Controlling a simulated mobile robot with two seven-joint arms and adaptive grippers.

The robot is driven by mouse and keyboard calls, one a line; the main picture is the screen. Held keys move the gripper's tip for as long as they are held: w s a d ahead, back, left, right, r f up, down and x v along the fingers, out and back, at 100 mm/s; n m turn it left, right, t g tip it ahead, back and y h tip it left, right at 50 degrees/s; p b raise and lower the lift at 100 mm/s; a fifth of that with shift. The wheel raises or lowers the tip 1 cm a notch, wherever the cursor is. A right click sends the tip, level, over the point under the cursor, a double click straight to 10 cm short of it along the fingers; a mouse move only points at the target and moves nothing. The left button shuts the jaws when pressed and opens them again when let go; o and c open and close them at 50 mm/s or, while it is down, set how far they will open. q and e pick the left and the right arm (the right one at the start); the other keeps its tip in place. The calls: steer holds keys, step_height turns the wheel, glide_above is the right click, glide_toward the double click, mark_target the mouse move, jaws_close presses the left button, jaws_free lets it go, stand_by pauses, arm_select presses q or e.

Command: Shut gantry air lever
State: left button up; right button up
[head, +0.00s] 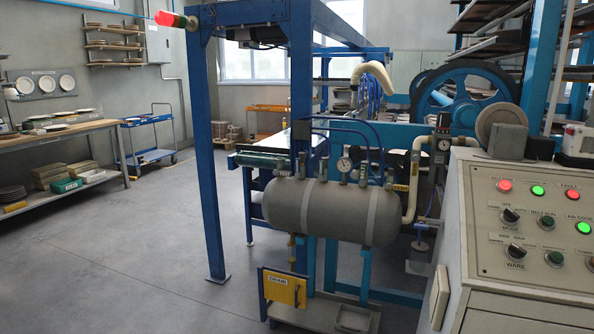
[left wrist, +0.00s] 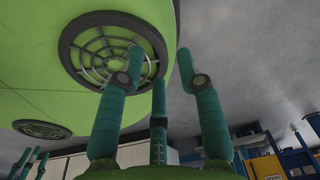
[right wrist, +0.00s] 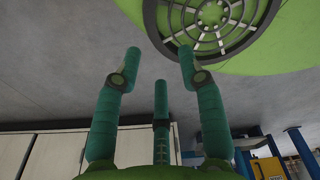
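The grey air tank (head: 335,208) hangs on the blue gantry frame (head: 302,95) in the head view. Gauges, hoses and small valve fittings (head: 365,172) line its top, with small yellow tags at the right. The gantry air lever is too small to single out among these fittings. Neither gripper shows in the head view. My left gripper (left wrist: 160,75) is open and empty, its fingers spread. My right gripper (right wrist: 160,72) is also open and empty. Neither gripper touches any fitting.
A control cabinet (head: 535,220) with lit buttons and knobs stands at the near right. A yellow drain sign (head: 284,287) is below the tank. The floor (head: 130,250) at left is clear up to a workbench (head: 60,136) and a blue cart (head: 150,155).

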arm_select(q)
steer(key=shift+r+p, duration=0.3)
jaws_close()
step_height(320, 180, up, 7)
steer(key=s+p, duration=0.2)
steer(key=p, duration=0.5)
steer(key=shift+r, duration=0.15)
arm_select(e)
step_height(320, 180, up, 8)
steer(key=s, duration=0.2)
steer(key=shift+s, duration=0.15)
arm_select(q)
steer(key=shift+w+a, duration=0.1)
arm_select(e)
steer(key=shift+a, duration=0.1)
